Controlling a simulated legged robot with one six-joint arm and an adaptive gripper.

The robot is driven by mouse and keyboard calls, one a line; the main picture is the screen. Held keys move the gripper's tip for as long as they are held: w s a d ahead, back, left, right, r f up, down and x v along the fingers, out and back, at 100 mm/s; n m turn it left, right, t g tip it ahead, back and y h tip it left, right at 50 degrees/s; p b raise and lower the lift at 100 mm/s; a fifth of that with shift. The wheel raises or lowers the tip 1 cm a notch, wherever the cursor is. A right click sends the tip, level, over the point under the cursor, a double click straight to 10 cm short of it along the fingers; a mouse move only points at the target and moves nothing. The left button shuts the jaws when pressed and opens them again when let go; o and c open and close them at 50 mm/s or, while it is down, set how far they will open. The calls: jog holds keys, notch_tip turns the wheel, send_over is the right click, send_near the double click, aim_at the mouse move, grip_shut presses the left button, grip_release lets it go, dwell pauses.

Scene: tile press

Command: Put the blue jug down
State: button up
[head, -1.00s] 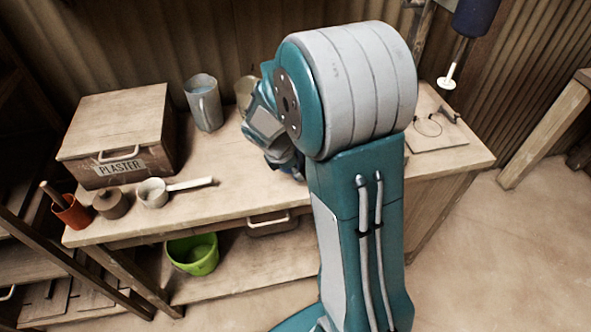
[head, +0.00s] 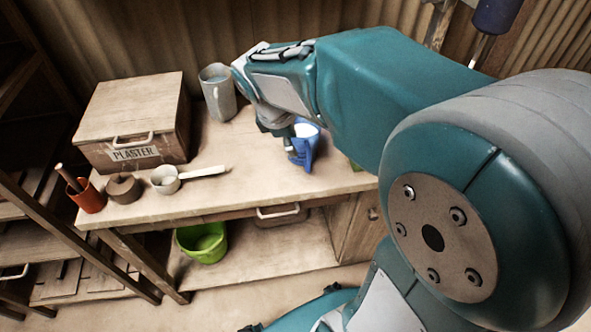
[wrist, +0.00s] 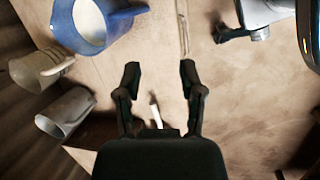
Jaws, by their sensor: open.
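The blue jug (head: 303,152) stands on the workbench (head: 245,185), right of centre in the head view, partly hidden by my arm. In the wrist view the blue jug (wrist: 72,32) is at the upper left, with its pale inside and blue rim showing. My gripper (wrist: 160,73) is open with nothing between its fingers. It is to the right of and below the jug in the wrist view, apart from it. In the head view my gripper is mostly hidden behind my wrist.
A grey jug (head: 217,95) stands at the back of the bench. A plaster box (head: 130,120), white ladle (head: 166,180), brown pot (head: 124,188) and orange cup (head: 90,197) occupy the left. A green bucket (head: 203,243) is on the lower shelf. Bench between ladle and blue jug is clear.

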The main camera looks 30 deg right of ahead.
jog(key=s+a+r+m+t+y, duration=0.1)
jog(key=s+a+r+m+t, duration=0.1)
jog(key=s+m, duration=0.4)
jog(key=s+a+r+m+t+y, duration=0.2)
jog(key=s+a+m, duration=0.1)
jog(key=s+m, duration=0.3)
jog(key=shift+s+a+r+m, duration=0.3)
jog(key=shift+s+m, duration=0.1)
jog(key=shift+s, duration=0.4)
